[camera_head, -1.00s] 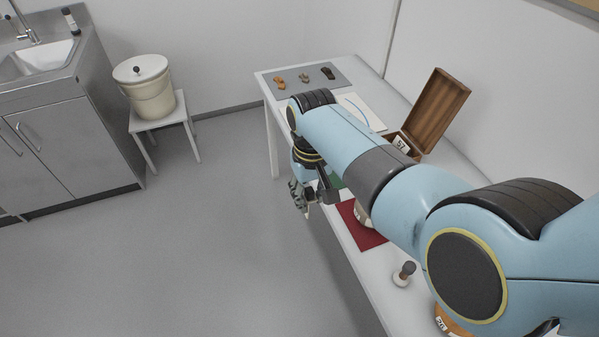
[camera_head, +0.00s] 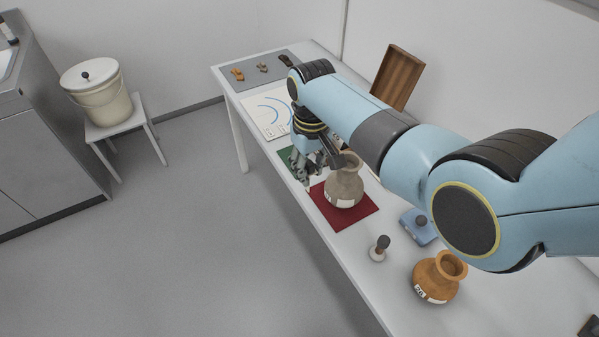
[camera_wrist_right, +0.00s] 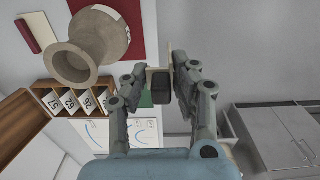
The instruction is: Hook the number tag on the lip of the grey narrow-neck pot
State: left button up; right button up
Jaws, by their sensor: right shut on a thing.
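The grey narrow-neck pot (camera_head: 345,187) stands upright on a dark red mat (camera_head: 368,209), with a white label low on its side. In the right wrist view the pot (camera_wrist_right: 100,40) lies left of the fingers, its round mouth showing. My right gripper (camera_head: 303,172) hangs just left of the pot, apart from it as far as I can tell. In the wrist view its fingers (camera_wrist_right: 160,84) are closed around a thin pale piece (camera_wrist_right: 177,58), seen nearly edge-on, which looks like the number tag. Its number does not show. My left gripper is out of view.
An orange pot (camera_head: 437,279), a small dark-topped tool (camera_head: 379,248) and a blue box (camera_head: 417,228) are nearer on the table. A wooden box (camera_wrist_right: 45,100) holds several numbered tags. Its lid (camera_head: 398,76) stands open. My right arm hides part of the table.

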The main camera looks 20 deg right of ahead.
jog(key=shift+w+d+b, duration=0.15)
jog(key=shift+d+b, duration=0.55)
jog(key=shift+d, duration=1.35)
jog(key=shift+w+d+b, duration=0.15)
jog(key=shift+d+b, duration=0.5)
jog(key=shift+d, duration=1.4)
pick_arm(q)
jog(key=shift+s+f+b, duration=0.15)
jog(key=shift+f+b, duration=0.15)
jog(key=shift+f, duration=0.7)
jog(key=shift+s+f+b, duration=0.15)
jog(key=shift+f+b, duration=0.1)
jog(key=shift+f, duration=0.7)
pick_arm(e)
jog(key=shift+f, duration=1)
jog(key=o, duration=1)
jog(key=shift+c, duration=0.2)
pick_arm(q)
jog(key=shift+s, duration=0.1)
